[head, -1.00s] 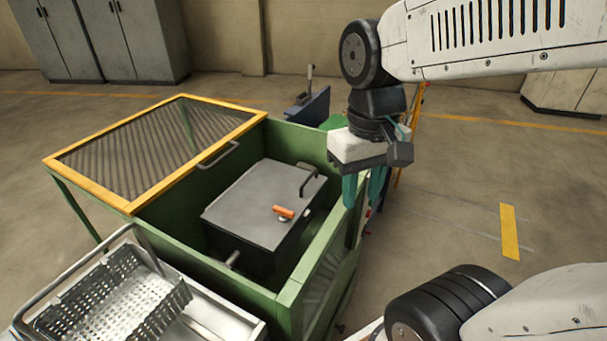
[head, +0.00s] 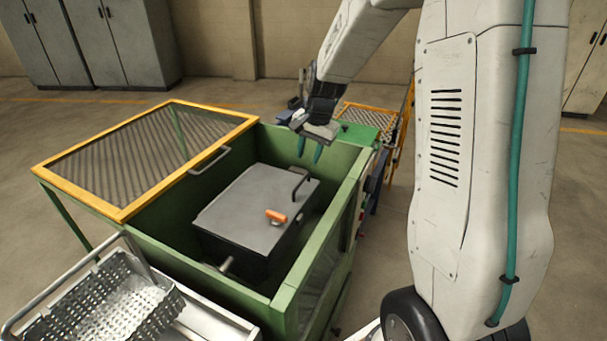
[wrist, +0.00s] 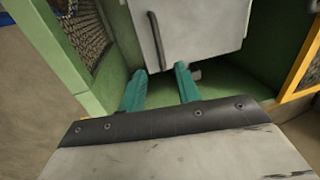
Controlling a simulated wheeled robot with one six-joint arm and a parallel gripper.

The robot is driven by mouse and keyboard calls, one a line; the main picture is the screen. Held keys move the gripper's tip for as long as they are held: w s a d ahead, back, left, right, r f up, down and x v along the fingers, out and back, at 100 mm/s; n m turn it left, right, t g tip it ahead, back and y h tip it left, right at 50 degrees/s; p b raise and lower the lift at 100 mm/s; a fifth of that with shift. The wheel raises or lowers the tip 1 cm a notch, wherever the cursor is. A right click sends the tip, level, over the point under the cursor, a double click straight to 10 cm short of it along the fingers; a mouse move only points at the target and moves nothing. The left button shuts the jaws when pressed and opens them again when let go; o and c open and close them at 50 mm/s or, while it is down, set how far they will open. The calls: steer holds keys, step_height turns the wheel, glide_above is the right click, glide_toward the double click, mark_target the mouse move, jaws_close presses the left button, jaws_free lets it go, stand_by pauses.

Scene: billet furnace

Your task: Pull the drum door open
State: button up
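The grey drum door (head: 243,208) is the flat lid on a dark box inside the green machine housing (head: 285,300). It looks closed. It carries a dark bar handle (head: 300,180) near its far right edge and an orange-gripped latch (head: 276,216) near the middle of its right side. My gripper (head: 310,153) is over the housing's far wall, close to the handle but apart from it. In the wrist view its two teal fingers (wrist: 160,75) are spread with nothing between them. The handle (wrist: 155,40) shows just beyond the fingertips on the door (wrist: 180,30).
A yellow-framed mesh cover (head: 150,155) stands open at the housing's left. A perforated metal basket (head: 100,305) is at the front left. The housing's green right wall (head: 322,235) rises beside the box. Grey cabinets (head: 120,45) stand at the back, and open floor lies between.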

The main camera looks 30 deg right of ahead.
mark_target(303, 179)
steer(key=f, duration=0.5)
steer(key=w+a+f, duration=0.1)
steer(key=f, duration=0.1)
steer(key=shift+f, duration=0.35)
steer(key=shift+d, duration=0.1)
jaws_close()
